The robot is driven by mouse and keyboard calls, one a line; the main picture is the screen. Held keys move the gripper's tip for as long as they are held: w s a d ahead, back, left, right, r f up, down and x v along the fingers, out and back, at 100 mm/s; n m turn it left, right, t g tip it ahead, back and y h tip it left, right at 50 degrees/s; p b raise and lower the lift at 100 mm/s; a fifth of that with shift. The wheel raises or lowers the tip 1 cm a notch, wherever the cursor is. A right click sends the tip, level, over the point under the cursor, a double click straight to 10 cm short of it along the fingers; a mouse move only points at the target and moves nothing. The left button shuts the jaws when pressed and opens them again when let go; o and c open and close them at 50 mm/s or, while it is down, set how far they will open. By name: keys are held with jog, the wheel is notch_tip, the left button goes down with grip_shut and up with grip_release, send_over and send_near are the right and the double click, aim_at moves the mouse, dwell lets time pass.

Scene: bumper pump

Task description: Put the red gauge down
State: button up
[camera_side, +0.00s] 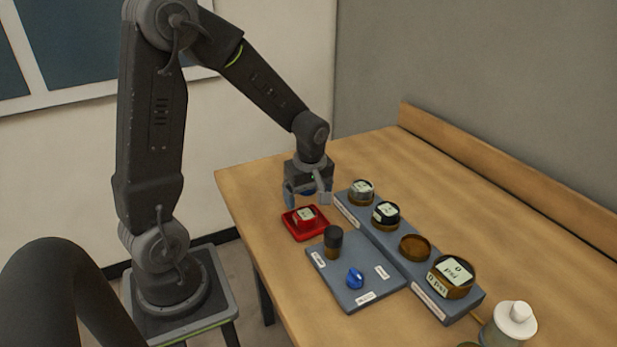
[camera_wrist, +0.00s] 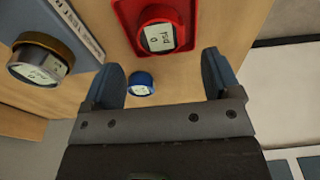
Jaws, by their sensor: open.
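The red gauge (camera_side: 306,214) sits in a square red tray (camera_side: 294,231) on the table, its white face up. In the wrist view the red gauge (camera_wrist: 158,36) is at the top middle inside the red tray (camera_wrist: 128,17). My gripper (camera_side: 308,197) is open and empty, low over the table just behind the tray. It is apart from the red gauge. In the wrist view my gripper (camera_wrist: 162,75) shows both fingers spread, with a small blue gauge (camera_wrist: 141,82) on the wood visible between them. In the side view the blue gauge is mostly hidden by my gripper.
A blue-grey rack (camera_side: 408,264) holds a silver gauge (camera_side: 362,190), a black gauge (camera_side: 386,214), an empty brown cup (camera_side: 414,248) and a large brass gauge (camera_side: 453,276).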

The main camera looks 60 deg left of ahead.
aim_at(309, 217)
notch_tip(309, 217, up, 6)
jog(key=s+d+r+m+t, duration=0.2)
jog(key=s+d+r+m, duration=0.3)
jog(key=m, duration=0.4)
jog(key=s+d+r+m+t+h, duration=0.1)
jog(key=s+d+r+m+t, duration=0.2)
jog(key=s+d+r+m, duration=0.2)
jog(key=shift+s+d+m+t, duration=0.3)
jog(key=shift+s+d+m, duration=0.55)
jog(key=shift+d+m, duration=1.05)
jog(key=shift+a, duration=0.1)
